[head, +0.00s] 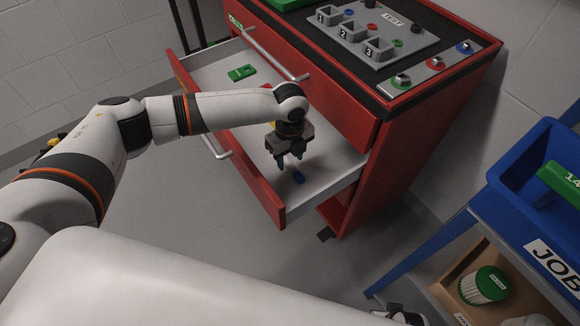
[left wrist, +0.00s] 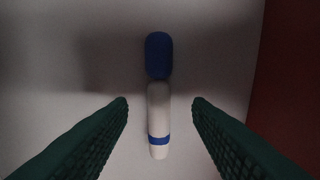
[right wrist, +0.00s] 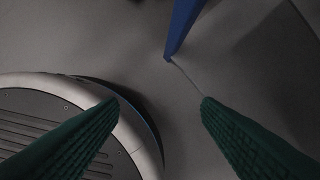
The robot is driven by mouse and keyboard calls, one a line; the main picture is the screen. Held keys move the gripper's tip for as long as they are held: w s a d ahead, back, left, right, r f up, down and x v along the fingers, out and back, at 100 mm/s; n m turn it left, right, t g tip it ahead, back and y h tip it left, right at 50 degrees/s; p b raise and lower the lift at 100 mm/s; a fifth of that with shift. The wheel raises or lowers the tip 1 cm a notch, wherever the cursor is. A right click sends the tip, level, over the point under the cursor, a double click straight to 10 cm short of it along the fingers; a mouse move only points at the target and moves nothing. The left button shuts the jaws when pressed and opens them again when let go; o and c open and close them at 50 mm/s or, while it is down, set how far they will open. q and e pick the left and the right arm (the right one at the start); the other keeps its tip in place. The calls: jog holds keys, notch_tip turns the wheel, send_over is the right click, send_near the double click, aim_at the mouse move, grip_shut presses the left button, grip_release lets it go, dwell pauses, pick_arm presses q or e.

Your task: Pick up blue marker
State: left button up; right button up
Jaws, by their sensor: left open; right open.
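The blue marker (left wrist: 158,95) lies on the light drawer floor, with a blue cap, a white body and a blue band near its lower end. In the head view only its blue part (head: 299,177) shows, just beyond my left gripper's fingertips. My left gripper (head: 288,164) is open above the drawer. In the left wrist view its two green fingers (left wrist: 160,100) stand on either side of the marker's white body, with a gap on both sides. My right gripper (right wrist: 160,100) is open and empty, over the grey floor.
The open drawer (head: 215,72) of the red cabinet (head: 415,150) also holds a green object (head: 242,72). A control panel (head: 375,38) tops the cabinet. A blue cart (head: 490,205) with a bin stands at the right.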

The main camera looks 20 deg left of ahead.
aim_at(290, 166)
pick_arm(q)
notch_tip(290, 166, down, 3)
jog(key=shift+w+r, duration=0.1)
jog(key=shift+r, duration=0.05)
grip_shut()
pick_arm(e)
jog(key=shift+w+r, duration=0.25)
jog(key=shift+r, duration=0.2)
jog(key=shift+w+r, duration=0.2)
jog(key=shift+r, duration=0.25)
